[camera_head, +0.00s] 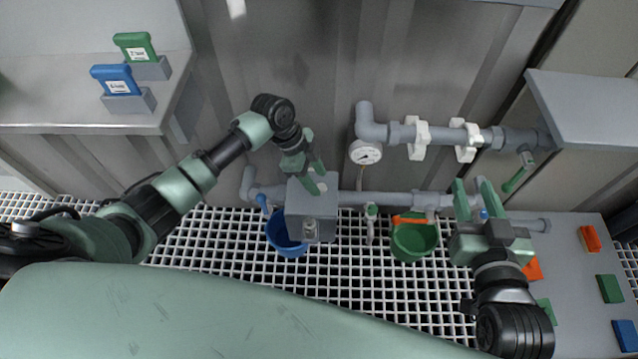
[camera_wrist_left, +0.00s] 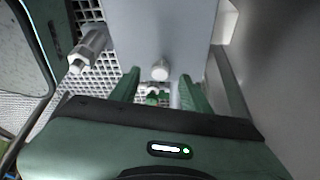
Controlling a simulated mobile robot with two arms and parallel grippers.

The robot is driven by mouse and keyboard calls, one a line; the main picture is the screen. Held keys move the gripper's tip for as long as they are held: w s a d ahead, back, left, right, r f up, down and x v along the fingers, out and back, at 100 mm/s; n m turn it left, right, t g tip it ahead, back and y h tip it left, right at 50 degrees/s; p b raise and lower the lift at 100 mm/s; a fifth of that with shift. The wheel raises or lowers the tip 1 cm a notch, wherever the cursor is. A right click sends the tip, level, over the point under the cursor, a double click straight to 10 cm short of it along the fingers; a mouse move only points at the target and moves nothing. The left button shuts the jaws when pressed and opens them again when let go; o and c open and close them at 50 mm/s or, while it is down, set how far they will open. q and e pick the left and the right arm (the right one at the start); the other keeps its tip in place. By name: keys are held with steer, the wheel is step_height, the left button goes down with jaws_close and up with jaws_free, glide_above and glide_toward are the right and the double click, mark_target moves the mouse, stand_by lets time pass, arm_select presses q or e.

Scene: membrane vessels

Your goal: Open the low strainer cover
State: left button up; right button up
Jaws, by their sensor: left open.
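The low strainer is a grey box whose flat grey cover (camera_head: 325,212) faces up, on the low pipe (camera_head: 376,198). The cover looks closed. In the left wrist view the cover (camera_wrist_left: 170,30) fills the upper middle, with a small pale round knob (camera_wrist_left: 160,71) near its edge. My left gripper (camera_head: 318,180) is open at the back part of the cover; its fingers (camera_wrist_left: 158,88) stand on both sides of the knob, and contact cannot be told. A metal bolt-like fitting (camera_head: 309,230) sits at the box's front. My right gripper (camera_head: 474,187) is open and empty over the right end of the pipe.
A blue bucket (camera_head: 281,240) is partly beneath the strainer; a green bucket (camera_head: 408,245) hangs to its right. A pressure gauge (camera_head: 365,153) and upper pipe (camera_head: 510,138) are behind. A shelf (camera_head: 60,118) with two cartridges stands left; a grey table (camera_head: 575,270) right.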

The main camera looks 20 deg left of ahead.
arm_select(q)
steer(key=shift+x, duration=1.1)
arm_select(e)
steer(key=shift+w+a+r+t, duration=0.2)
steer(key=shift+r+t, duration=0.35)
steer(key=shift+r, duration=0.4)
steer(key=shift+w+a+r+t, duration=0.15)
steer(key=shift+r+t, duration=0.4)
steer(key=shift+r, duration=0.35)
arm_select(q)
jaws_close()
